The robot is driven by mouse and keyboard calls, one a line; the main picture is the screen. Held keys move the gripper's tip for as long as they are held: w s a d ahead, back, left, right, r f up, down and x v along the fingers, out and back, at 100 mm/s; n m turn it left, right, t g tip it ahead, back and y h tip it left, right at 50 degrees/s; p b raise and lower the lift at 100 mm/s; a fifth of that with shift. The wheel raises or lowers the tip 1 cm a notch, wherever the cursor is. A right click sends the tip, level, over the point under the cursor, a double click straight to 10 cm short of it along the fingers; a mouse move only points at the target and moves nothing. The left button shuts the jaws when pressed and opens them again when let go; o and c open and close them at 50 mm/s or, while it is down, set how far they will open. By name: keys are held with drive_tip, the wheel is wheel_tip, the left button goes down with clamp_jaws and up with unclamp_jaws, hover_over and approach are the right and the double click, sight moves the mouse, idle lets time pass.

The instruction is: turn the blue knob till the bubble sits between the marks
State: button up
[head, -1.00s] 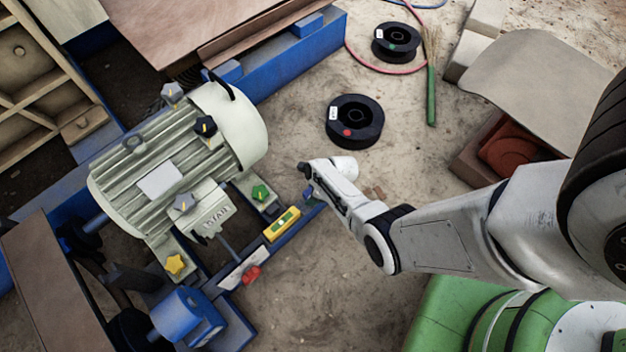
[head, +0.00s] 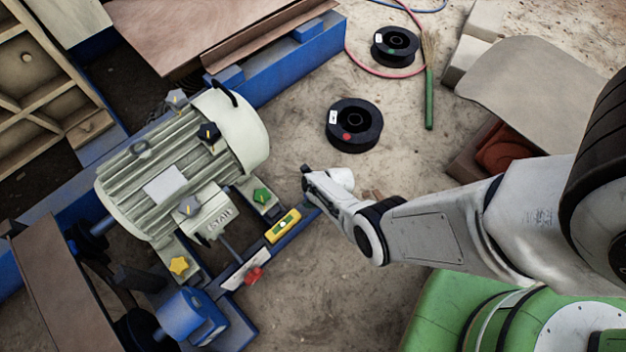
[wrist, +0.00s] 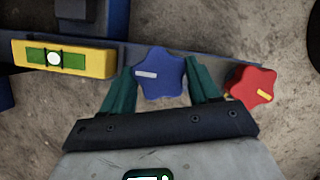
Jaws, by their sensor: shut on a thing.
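The blue knob (wrist: 160,75), star-shaped with a white stripe, sits between the two green fingers of my gripper (wrist: 161,88) in the wrist view. The fingers are shut on it from both sides. The yellow level (wrist: 92,61) lies to the left of the knob. Its pale round bubble (wrist: 54,58) sits near the middle of the green vial, and it looks to be between the dark marks. In the head view the level (head: 283,225) lies on the blue rail, left of my gripper (head: 307,186), which hides the knob there.
A red knob (wrist: 251,87) stands close to the right finger in the wrist view. The ribbed motor (head: 165,185) carries several star knobs, among them green (head: 262,196) and yellow (head: 179,265). A black spool (head: 354,125) lies on the sandy floor beyond my gripper.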

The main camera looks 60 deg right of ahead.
drive_tip(key=o, duration=1.1)
drive_tip(key=shift+c, duration=0.2)
drive_tip(key=p+v, duration=0.9)
drive_tip(key=v, duration=0.1)
drive_tip(key=shift+s+r+p, duration=0.2)
drive_tip(key=shift+r+p, duration=0.15)
drive_tip(key=shift+a, duration=0.1)
